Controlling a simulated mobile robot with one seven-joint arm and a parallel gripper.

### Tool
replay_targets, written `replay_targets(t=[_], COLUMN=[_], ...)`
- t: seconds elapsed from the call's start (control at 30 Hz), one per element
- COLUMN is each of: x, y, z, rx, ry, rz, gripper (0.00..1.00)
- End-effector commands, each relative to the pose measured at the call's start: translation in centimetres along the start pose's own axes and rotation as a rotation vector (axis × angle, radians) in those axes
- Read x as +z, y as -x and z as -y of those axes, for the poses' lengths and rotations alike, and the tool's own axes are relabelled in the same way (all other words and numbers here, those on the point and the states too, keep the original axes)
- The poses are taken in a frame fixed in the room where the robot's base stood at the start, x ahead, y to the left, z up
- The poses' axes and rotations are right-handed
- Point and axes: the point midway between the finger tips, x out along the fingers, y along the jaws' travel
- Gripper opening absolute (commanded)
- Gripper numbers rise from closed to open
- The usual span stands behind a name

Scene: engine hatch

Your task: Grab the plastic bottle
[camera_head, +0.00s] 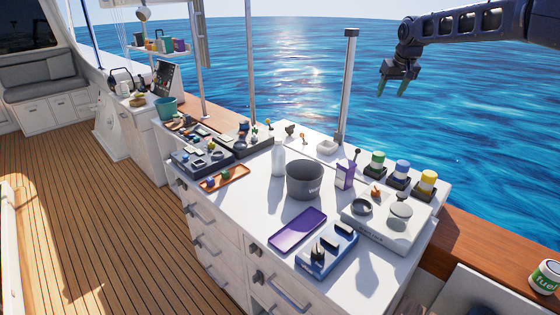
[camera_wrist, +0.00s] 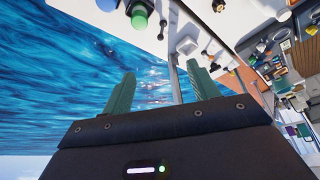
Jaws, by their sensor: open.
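The plastic bottle is most likely the white, upright bottle (camera_head: 278,160) on the white counter in the head view, just left of a dark grey bucket (camera_head: 304,180). I cannot make the bottle out for sure in the wrist view. My gripper (camera_head: 392,90) hangs high at the upper right of the head view, against the sea, well apart from the bottle. Its two green fingers are spread and empty; they also show in the wrist view (camera_wrist: 162,85).
The counter (camera_head: 237,208) also bears a purple tray (camera_head: 297,230), a purple carton (camera_head: 345,175), a blue holder (camera_head: 327,250) and several lidded jars (camera_head: 402,170). A thin post (camera_head: 346,90) rises behind the counter. An orange tray (camera_head: 225,178) lies left of the bottle.

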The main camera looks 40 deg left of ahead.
Motion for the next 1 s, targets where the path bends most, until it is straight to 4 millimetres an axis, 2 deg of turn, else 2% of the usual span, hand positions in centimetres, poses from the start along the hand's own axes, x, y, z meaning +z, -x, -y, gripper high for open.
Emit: replay_targets(t=[0.03, 0.17, 0.3, 0.5, 0.6, 0.7, 0.8, 1.0], x=[-1.0, -3.0, -4.3, -4.7, -4.4, -4.0, -3.7, -3.6], y=[-1.5, -4.9, -8.5, -13.4, -15.2, -16.5, -17.2, -18.4], z=[2.6, 8.8, 15.9, 26.3, 30.6, 33.5, 35.1, 35.9], rx=[-0.011, -0.036, -0.063, -0.101, -0.115, -0.125, -0.131, -0.133], ry=[0.026, 0.081, 0.142, 0.224, 0.256, 0.278, 0.290, 0.294], rz=[0.002, 0.003, 0.003, 0.003, 0.003, 0.002, 0.001, 0.001], gripper=[0.60, 0.60, 0.60, 0.60, 0.60, 0.60, 0.60, 0.60])
